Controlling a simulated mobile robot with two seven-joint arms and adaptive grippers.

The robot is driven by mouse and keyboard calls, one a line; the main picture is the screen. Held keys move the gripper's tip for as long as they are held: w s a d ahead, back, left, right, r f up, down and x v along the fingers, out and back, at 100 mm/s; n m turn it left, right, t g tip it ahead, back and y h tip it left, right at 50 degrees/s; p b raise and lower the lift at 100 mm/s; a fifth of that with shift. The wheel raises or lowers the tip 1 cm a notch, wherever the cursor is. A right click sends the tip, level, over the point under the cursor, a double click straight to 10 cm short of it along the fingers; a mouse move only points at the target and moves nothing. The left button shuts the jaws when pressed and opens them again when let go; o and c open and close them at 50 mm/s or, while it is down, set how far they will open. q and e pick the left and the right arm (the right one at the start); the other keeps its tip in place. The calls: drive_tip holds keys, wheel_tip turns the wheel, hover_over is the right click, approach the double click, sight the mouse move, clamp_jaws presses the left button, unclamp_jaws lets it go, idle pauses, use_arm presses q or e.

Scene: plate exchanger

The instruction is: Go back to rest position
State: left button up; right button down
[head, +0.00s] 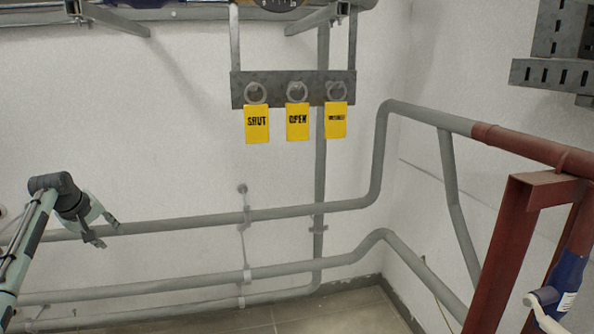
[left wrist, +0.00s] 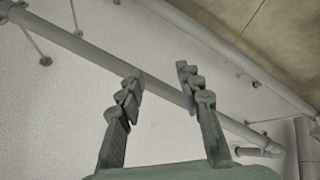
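My left gripper (head: 106,232) is at the left of the head view, in front of the white wall and a grey pipe. It also shows in the left wrist view (left wrist: 158,85), where its two fingers are apart with nothing between them. Three yellow tags marked with black text hang from rings on a grey metal bar (head: 312,75): a SHUT tag (head: 257,124), an OPEN tag (head: 297,122) and a third tag (head: 336,120) whose text is too small to read. My left gripper is well below and left of the tags. My right gripper is not seen.
Grey pipes (head: 290,212) run along the white wall (head: 180,130). A red-brown frame (head: 507,240) and a blue part (head: 567,285) stand at the right. A perforated grey bracket (head: 552,73) is at the upper right. The tiled floor (head: 345,312) shows at the bottom.

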use_arm(q)
drive_tip(key=a+r+m+t+y, duration=0.1)
drive_tip(key=a+r+m+y, duration=0.2)
drive_tip(key=a+m+y, duration=0.45)
drive_tip(key=s+d+f+m+g+h, duration=0.1)
drive_tip(key=s+d+f, duration=0.4)
drive_tip(key=f, duration=0.4)
drive_tip(key=s+d+f+m+h, duration=0.1)
drive_tip(key=s+d+f+h, duration=0.1)
drive_tip(key=s+d+f, duration=0.6)
drive_tip(key=s+d+f+m+g+h, duration=0.1)
drive_tip(key=s+d+f+m, duration=0.15)
drive_tip(key=f, duration=0.85)
drive_tip(key=s+d+f+g+h, duration=0.1)
drive_tip(key=s+d+f, duration=0.3)
drive_tip(key=s, duration=0.5)
drive_tip(key=s+d+f+g+h, duration=0.1)
drive_tip(key=s+d+f, duration=0.3)
drive_tip(key=s, duration=0.6)
drive_tip(key=s+d+f+h, duration=0.1)
drive_tip(key=s+d+f, duration=0.3)
drive_tip(key=s, duration=0.6)
drive_tip(key=shift+s+d+g, duration=0.15)
drive_tip(key=shift+d+g, duration=0.25)
drive_tip(key=shift+d, duration=0.85)
